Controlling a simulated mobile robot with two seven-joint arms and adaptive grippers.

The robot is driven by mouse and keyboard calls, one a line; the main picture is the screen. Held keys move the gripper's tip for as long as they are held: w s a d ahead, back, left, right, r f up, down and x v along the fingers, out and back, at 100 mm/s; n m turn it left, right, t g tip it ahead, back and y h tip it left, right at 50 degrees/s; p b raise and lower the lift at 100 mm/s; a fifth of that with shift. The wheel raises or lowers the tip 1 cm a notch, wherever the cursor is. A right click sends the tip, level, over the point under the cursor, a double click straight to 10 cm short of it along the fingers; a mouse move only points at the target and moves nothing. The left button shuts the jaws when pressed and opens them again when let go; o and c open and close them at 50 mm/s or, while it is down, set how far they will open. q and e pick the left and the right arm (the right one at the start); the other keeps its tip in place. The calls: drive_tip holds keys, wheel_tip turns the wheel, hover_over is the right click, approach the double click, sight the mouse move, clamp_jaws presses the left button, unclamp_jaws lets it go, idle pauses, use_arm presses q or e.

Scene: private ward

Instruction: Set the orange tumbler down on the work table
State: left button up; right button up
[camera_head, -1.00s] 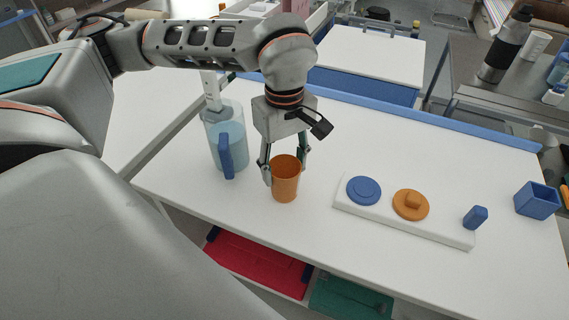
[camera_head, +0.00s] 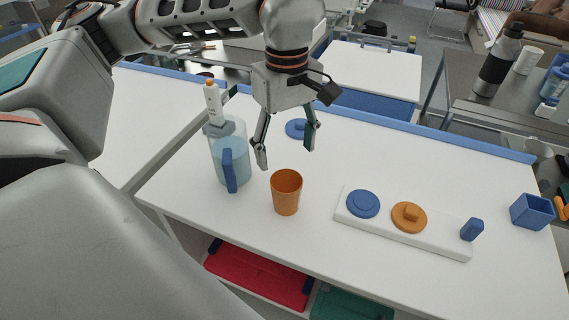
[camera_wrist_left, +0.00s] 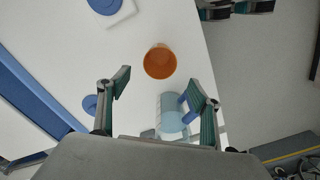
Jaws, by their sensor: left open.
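The orange tumbler (camera_head: 286,193) stands upright on the white work table (camera_head: 240,258), near its front edge and right of the blue-handled pitcher. It also shows in the left wrist view (camera_wrist_left: 160,62), ahead of the fingers. My left gripper (camera_head: 283,158) is open and empty, above and behind the tumbler, apart from it. In the left wrist view its two fingers (camera_wrist_left: 160,90) are spread wide with nothing between them touching.
A clear pitcher (camera_head: 236,165) with a blue handle stands close left of the tumbler. A white board (camera_head: 385,226) with blue and orange knobbed discs lies to the right. A blue square cup (camera_head: 533,211) is at the far right. A blue disc (camera_head: 297,128) lies behind the gripper.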

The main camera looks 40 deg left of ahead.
use_arm(q)
wheel_tip(320, 180, up, 3)
drive_tip(key=shift+f, duration=0.1)
use_arm(e)
drive_tip(key=shift+s+a+f, duration=0.1)
drive_tip(key=shift+s+f, duration=0.05)
drive_tip(key=shift+s, duration=0.35)
drive_tip(key=shift+w, duration=0.2)
